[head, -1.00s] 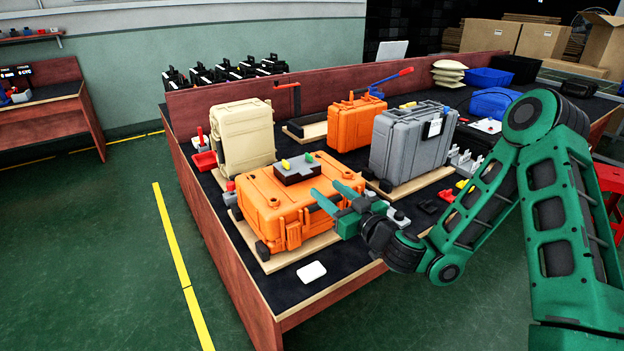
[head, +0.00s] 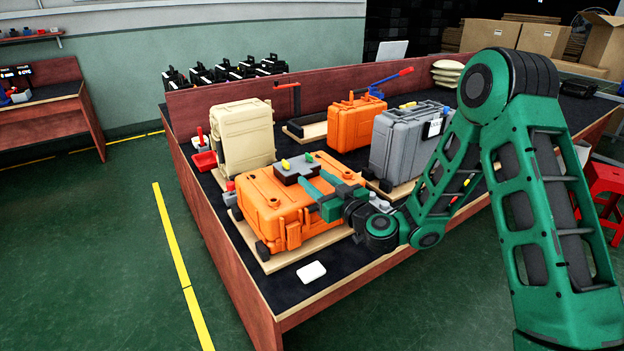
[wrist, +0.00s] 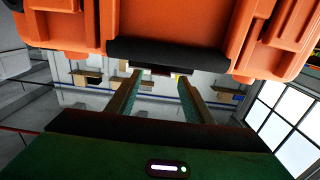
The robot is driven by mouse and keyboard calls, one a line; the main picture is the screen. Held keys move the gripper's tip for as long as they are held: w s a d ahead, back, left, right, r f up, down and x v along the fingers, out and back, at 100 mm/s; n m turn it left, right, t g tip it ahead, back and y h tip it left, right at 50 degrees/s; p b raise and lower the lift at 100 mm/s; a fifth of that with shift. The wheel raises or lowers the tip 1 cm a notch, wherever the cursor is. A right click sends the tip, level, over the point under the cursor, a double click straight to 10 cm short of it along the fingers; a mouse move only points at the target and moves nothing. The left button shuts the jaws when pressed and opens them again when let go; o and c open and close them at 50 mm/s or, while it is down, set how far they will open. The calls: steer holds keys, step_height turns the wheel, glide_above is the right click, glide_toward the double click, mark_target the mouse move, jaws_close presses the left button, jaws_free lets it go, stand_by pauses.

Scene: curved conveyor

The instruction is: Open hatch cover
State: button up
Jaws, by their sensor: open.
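An orange case (head: 275,205) lies flat on a wooden board near the front of the bench. A dark box (head: 297,168) with a yellow and a green knob sits on its top. I cannot tell for certain which part is the hatch cover. My gripper (head: 316,185) is open at the case's right side, its fingers pointing toward the case and the dark box. In the wrist view the orange case (wrist: 65,28) fills the top, with a black bar-like part (wrist: 165,54) in front of it. My open fingers (wrist: 160,84) reach toward that bar; contact is unclear.
A beige case (head: 245,137), an upright orange case (head: 355,122) and a grey case (head: 405,140) stand behind. A red tray (head: 204,161) is at the left edge. A white flat item (head: 311,271) lies on the clear front strip of the bench (head: 340,262).

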mark_target(299, 166)
steer(key=shift+x, duration=1.3)
jaws_close()
